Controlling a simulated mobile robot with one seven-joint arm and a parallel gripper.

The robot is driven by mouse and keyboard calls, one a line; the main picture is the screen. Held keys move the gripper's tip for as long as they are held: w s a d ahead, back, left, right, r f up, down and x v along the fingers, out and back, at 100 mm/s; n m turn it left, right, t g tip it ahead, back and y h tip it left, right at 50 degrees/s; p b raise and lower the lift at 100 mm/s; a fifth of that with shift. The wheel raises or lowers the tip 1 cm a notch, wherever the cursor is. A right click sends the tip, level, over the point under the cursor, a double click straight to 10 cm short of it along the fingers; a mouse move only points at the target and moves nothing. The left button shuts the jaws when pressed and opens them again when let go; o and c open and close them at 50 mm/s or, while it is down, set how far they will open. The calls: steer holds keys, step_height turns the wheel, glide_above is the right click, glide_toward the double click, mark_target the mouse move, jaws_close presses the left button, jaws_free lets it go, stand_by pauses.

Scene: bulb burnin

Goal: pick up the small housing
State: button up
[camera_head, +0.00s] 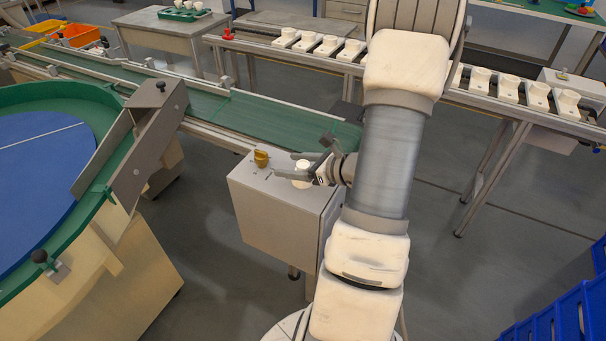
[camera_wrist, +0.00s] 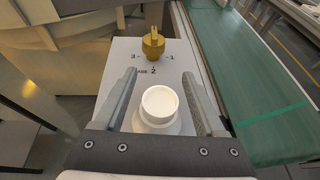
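The small housing (camera_wrist: 160,106) is a white round cup shape with a wider base. It stands upright on top of the grey box (camera_wrist: 195,146), in front of the brass knob (camera_wrist: 153,45). In the head view the housing (camera_head: 302,182) is partly covered by my gripper (camera_head: 305,170). In the wrist view my gripper (camera_wrist: 160,95) is open, with one finger on each side of the housing. Gaps show between the fingers and the housing. The housing's lower front is hidden by the gripper body.
The knob has marks 1, 2 and 3 around it. A green conveyor (camera_head: 250,115) runs behind the box. A round blue table (camera_head: 35,170) with a green rim is at the left. A rail (camera_head: 505,105) with several white sockets is at the back right. Blue crates (camera_head: 565,320) stand at lower right.

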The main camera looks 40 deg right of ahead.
jaws_close()
steer(key=shift+r, duration=0.1)
